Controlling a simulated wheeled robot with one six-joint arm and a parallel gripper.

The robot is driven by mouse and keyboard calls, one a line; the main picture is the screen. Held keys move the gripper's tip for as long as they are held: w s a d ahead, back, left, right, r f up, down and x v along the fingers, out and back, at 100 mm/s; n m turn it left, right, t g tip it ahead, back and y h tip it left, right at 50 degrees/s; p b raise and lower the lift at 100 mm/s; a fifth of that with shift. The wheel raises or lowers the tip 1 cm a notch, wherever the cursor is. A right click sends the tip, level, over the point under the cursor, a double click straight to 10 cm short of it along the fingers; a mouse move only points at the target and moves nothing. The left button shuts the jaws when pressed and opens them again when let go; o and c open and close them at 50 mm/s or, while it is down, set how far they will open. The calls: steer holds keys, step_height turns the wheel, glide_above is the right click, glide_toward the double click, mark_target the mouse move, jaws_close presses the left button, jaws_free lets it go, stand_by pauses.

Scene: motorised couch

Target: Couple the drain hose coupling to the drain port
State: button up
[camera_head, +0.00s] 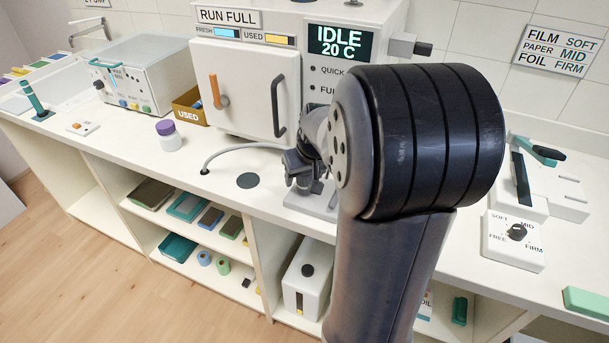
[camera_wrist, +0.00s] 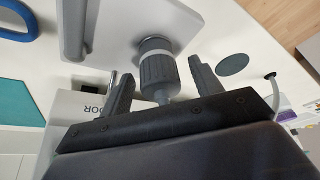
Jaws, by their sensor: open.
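My gripper (camera_head: 303,184) is low over the counter in front of the white machine, partly hidden by my own arm. In the wrist view its two fingers (camera_wrist: 163,86) are apart. A grey ribbed cylinder with a pale ring, which looks like the drain hose coupling (camera_wrist: 157,70), is between the fingers, with visible gaps on both sides. A thin grey hose (camera_head: 240,148) arcs over the counter towards my gripper; its black far end meets the counter at the left. I cannot identify the drain port or tell whether the coupling is on it.
The white machine (camera_head: 240,88) with an IDLE display stands behind. A flat dark disc (camera_head: 248,181) lies left of my gripper and also shows in the wrist view (camera_wrist: 233,64). A white jar with purple lid (camera_head: 168,135) stands further left. A knob box (camera_head: 515,240) is at right.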

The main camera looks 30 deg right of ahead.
steer(key=v, duration=1)
steer(key=shift+s+r, duration=0.1)
steer(key=shift+s, duration=0.05)
steer(key=x, duration=1)
steer(key=shift+w+f, duration=0.2)
steer(key=shift+f, duration=0.15)
steer(key=shift+r+p, duration=0.4)
steer(key=shift+r, duration=0.05)
